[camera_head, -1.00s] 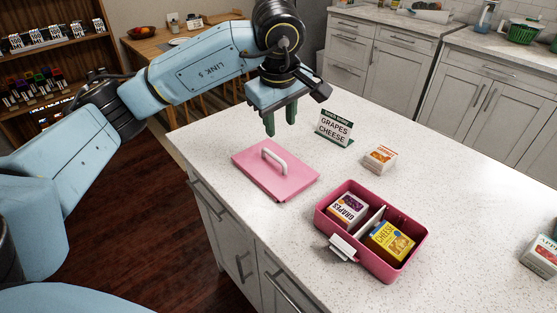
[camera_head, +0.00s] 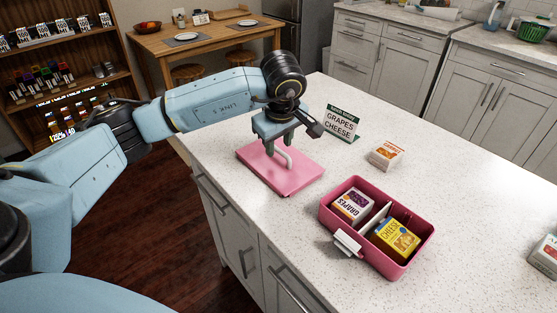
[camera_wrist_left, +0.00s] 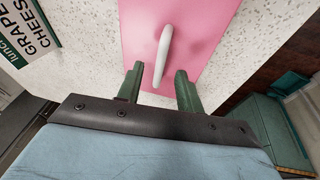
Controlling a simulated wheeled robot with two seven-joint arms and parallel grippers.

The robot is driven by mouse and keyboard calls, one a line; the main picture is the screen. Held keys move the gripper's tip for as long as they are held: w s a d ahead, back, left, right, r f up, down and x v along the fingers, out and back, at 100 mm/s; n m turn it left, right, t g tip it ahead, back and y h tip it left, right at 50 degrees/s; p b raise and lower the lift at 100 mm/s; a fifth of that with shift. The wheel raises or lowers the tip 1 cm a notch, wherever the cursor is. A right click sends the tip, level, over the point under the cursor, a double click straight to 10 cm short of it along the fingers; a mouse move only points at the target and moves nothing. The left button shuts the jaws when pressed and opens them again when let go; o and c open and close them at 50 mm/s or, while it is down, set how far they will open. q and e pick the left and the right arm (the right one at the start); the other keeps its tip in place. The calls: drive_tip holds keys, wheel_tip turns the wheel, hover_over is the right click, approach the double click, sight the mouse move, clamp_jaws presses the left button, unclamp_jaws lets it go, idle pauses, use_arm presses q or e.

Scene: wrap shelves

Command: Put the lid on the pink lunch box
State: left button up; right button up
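The pink lid (camera_head: 297,178) lies flat on the white counter, with a white arched handle (camera_head: 284,154) on top. My left gripper (camera_head: 279,149) is low over the lid, fingers pointing down at the handle. In the left wrist view the open fingers (camera_wrist_left: 159,90) stand on either side of the near end of the handle (camera_wrist_left: 163,55), with gaps showing. The pink lunch box (camera_head: 329,218) stands open to the right of the lid. It holds a grapes box (camera_head: 352,205) and a yellow cheese box (camera_head: 396,238), with a white divider between them. My right gripper is not in view.
A "grapes cheese" sign (camera_head: 341,123) stands behind the lid. A small orange-and-white box (camera_head: 386,154) sits behind the lunch box. Another carton (camera_head: 545,256) is at the right edge. The counter between is clear.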

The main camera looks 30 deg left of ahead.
use_arm(q)
drive_tip(key=shift+x, duration=1.05)
clamp_jaws()
